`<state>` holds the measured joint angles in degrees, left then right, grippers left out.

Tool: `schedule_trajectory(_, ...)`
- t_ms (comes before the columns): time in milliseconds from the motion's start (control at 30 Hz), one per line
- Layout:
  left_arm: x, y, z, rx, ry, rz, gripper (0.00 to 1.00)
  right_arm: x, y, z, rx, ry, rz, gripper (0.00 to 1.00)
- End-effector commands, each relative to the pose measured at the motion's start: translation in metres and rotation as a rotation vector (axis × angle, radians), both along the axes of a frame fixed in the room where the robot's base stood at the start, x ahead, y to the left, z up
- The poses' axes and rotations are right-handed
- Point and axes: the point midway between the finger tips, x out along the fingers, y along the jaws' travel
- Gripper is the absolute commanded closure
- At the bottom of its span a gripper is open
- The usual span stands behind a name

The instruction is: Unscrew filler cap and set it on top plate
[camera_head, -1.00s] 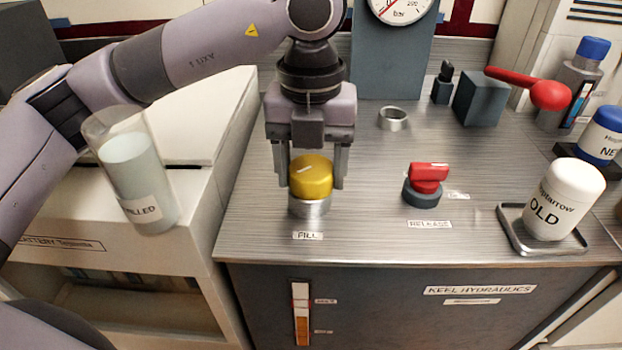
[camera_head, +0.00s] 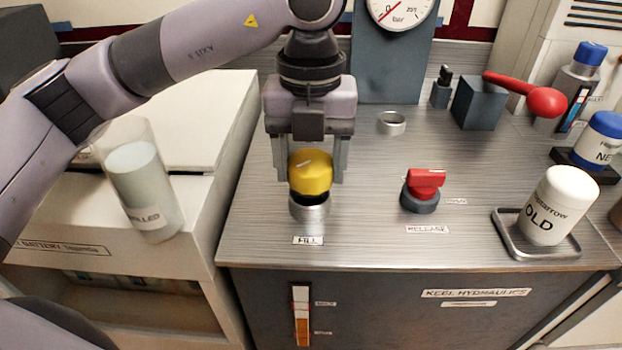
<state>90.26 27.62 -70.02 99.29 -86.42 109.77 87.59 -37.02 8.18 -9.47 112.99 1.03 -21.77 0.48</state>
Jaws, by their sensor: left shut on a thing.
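The yellow filler cap (camera_head: 311,172) is held between the fingers of my left gripper (camera_head: 311,170), which is shut on it. The cap sits a little above the silver filler neck (camera_head: 309,212), with a dark band showing between them. I cannot tell whether the cap is fully clear of the neck. The neck stands behind the FILL label on the metal top plate (camera_head: 365,205). A silver ring (camera_head: 392,122) stands on the plate farther back. My right gripper is not in view.
A red release knob (camera_head: 424,184) stands right of the neck. A white OLD canister (camera_head: 559,205) sits in a tray at the right. A red-handled lever (camera_head: 525,95) and gauge (camera_head: 402,8) are at the back. A clear cylinder (camera_head: 140,185) stands left. The plate between neck and knob is clear.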

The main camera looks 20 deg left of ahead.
Motion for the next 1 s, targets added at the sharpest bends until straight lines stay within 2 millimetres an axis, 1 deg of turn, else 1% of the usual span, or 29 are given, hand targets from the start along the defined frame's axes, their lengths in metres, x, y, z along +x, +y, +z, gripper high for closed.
schedule_trajectory(33, 0.0, 0.0, 0.004, 0.0, -0.001, 0.0, 0.64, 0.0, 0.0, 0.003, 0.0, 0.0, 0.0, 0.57)
schedule_trajectory(600, 0.0, 0.0, 0.027, 0.0, 0.001, -0.001, 0.64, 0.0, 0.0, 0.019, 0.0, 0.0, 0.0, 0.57)
schedule_trajectory(1000, 0.0, 0.0, 0.029, 0.0, 0.001, -0.001, 0.64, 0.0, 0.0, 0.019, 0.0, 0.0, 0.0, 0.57)
